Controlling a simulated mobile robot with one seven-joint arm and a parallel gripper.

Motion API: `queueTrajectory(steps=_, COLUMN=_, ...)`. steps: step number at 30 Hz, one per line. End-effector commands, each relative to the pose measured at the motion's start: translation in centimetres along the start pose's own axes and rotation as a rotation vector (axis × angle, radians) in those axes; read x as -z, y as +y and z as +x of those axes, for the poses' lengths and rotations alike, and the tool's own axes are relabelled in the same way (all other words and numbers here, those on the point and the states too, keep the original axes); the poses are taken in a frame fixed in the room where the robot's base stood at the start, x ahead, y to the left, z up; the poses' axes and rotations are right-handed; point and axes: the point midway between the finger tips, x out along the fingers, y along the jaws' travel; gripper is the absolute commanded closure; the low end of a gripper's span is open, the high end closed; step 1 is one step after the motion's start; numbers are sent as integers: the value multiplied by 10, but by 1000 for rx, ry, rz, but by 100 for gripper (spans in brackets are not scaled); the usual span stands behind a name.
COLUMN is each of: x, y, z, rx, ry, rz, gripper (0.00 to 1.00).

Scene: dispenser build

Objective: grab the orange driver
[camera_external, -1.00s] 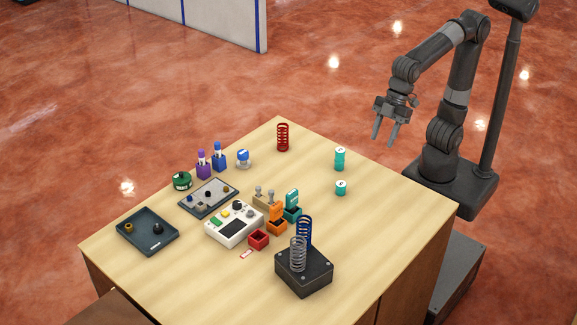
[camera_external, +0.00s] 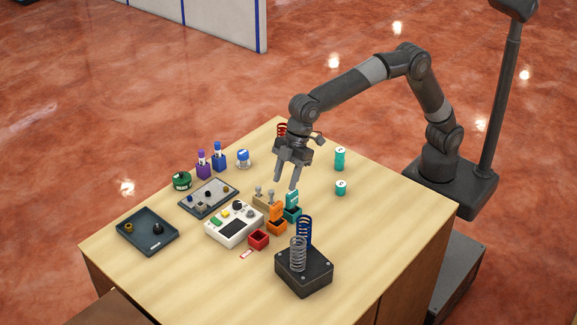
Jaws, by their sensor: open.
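The orange driver (camera_external: 276,210) stands upright in an orange square holder (camera_external: 277,227) near the middle of the table. A teal driver (camera_external: 292,199) stands in a teal holder just behind it to the right. My gripper (camera_external: 284,182) points down with its two fingers apart and nothing between them. It hovers above and behind the orange driver, close over the teal driver, and looks apart from the orange driver. Whether a fingertip touches the teal driver cannot be told.
An empty red holder (camera_external: 258,239) and a white control box (camera_external: 234,224) lie to the left. A black base (camera_external: 304,273) with grey and blue springs stands in front. Two teal cylinders (camera_external: 340,158) are at right. A red spring (camera_external: 282,129) is partly hidden behind my wrist.

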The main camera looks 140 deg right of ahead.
Motion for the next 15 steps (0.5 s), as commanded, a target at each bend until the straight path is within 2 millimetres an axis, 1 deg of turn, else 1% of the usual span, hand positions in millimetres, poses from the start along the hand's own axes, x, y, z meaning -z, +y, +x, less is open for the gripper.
queueTrajectory(steps=5, x=2, y=2, z=15, rx=1, ry=-1, rz=0, gripper=57)
queueTrajectory(steps=12, x=2, y=1, z=52, rx=1, ry=-2, rz=-1, gripper=57)
queueTrajectory(steps=15, x=2, y=2, z=60, rx=1, ry=0, rz=-1, gripper=57)
